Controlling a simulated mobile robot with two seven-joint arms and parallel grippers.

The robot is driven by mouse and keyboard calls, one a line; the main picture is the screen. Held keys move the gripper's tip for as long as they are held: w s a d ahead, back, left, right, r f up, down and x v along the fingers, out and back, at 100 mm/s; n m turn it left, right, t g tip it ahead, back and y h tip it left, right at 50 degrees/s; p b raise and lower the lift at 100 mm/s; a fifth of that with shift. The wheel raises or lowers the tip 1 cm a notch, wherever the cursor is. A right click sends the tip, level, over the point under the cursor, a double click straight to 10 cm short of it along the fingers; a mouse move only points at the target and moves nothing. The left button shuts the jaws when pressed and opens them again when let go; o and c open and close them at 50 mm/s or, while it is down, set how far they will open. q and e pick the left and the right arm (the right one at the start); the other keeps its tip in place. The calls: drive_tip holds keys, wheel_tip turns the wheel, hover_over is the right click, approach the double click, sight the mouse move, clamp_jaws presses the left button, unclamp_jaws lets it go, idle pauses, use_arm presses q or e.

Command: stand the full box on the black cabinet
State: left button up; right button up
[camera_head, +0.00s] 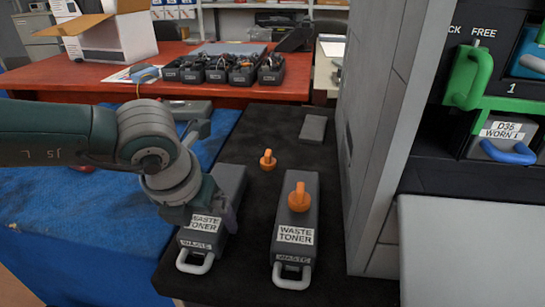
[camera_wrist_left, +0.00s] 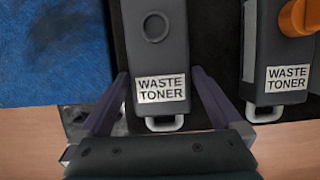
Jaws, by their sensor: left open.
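Two dark grey boxes labelled WASTE TONER lie side by side on a black surface (camera_head: 265,135), each with a pale loop handle at its near end. The left box (camera_head: 232,180) has an uncapped round port, seen in the left wrist view (camera_wrist_left: 155,55). The right box (camera_head: 295,255) has an orange cap on top (camera_head: 299,197). Which box is full cannot be told. My left gripper (camera_head: 208,212) is open over the left box, with its fingers on either side of it in the left wrist view (camera_wrist_left: 160,98). Contact cannot be told. My right gripper is out of view.
A loose orange cap (camera_head: 267,160) and a small grey block (camera_head: 313,129) lie on the black surface. A grey panel (camera_head: 375,120) rises close on the right, before a machine with a green lever (camera_head: 468,78). A red table (camera_head: 150,78) holding several dark cartridges stands behind.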

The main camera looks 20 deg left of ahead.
use_arm(q)
drive_tip(key=p+v, duration=0.3)
drive_tip(key=v, duration=0.6)
drive_tip(key=shift+s+r, duration=0.15)
drive_tip(key=shift+r, duration=0.3)
